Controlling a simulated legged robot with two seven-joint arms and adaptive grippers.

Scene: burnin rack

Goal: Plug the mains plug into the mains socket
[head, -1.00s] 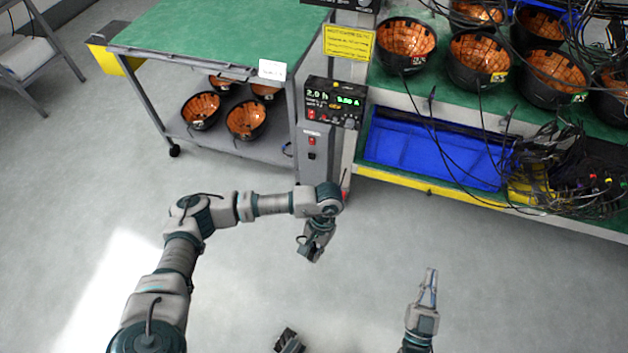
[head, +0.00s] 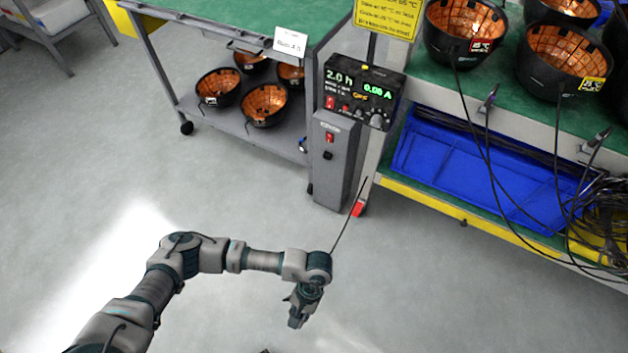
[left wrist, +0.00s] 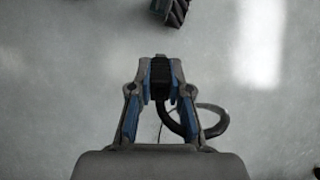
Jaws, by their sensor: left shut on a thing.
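My left gripper (head: 299,310) hangs over the bare floor, in front of and below the grey power box (head: 333,165). In the left wrist view its fingers (left wrist: 160,85) are shut on the black mains plug (left wrist: 160,70), and a black cable loops to the right of it. In the head view the plug is hard to make out in the jaws. The box has a red switch (head: 329,138) and, below it, a small black mains socket (head: 327,155), which looks empty. The plug is well apart from the socket. My right gripper is out of view.
A black supply unit (head: 362,88) with green digits sits above the box. A cart (head: 215,125) with copper-lined bowls stands to the left. A rack with a blue tray (head: 480,165) and hanging cables stands to the right. The floor in front is clear.

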